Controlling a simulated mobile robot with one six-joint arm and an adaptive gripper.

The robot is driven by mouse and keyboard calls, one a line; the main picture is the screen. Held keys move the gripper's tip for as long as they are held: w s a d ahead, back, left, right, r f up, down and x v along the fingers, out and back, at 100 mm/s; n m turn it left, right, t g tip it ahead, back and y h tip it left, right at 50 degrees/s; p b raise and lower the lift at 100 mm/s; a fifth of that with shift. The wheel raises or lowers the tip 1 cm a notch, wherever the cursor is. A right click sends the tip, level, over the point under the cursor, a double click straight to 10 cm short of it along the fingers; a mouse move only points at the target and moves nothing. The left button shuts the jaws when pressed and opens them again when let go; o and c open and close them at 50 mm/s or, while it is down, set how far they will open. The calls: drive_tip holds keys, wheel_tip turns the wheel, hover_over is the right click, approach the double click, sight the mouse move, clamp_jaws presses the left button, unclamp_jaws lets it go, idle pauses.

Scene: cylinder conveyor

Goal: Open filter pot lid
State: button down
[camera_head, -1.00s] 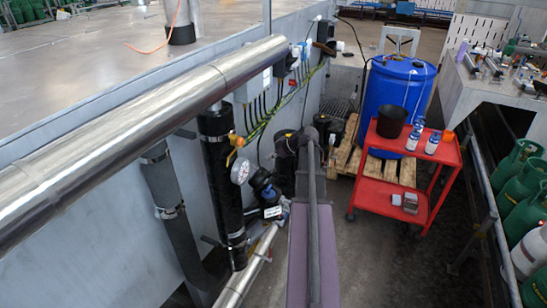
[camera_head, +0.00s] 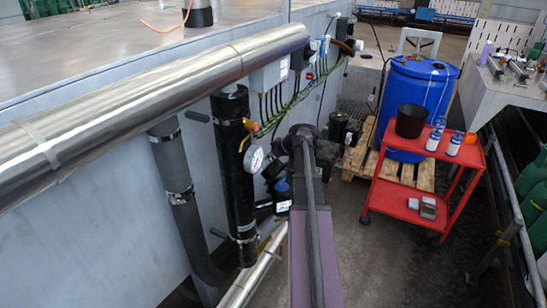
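A black pump-like unit with a rounded housing (camera_head: 340,127) stands on the floor by the tank wall, beyond my arm. I cannot tell for sure whether it is the filter pot, and no lid can be made out clearly. My arm reaches forward from the bottom middle and ends in a dark joint near the wall. My gripper is not visible; the arm's end hides part of the pipework there. A tall black vertical cylinder (camera_head: 234,165) with a yellow-handled valve (camera_head: 249,132) and a white-faced gauge (camera_head: 253,159) stands left of the arm.
A shiny steel pipe (camera_head: 150,105) runs along the tank top at left. Cables hang from grey boxes (camera_head: 270,75). A red cart (camera_head: 400,201) holds a black bucket (camera_head: 411,121) and bottles. A blue drum (camera_head: 415,100) stands on a pallet (camera_head: 360,160). Floor between arm and cart is clear.

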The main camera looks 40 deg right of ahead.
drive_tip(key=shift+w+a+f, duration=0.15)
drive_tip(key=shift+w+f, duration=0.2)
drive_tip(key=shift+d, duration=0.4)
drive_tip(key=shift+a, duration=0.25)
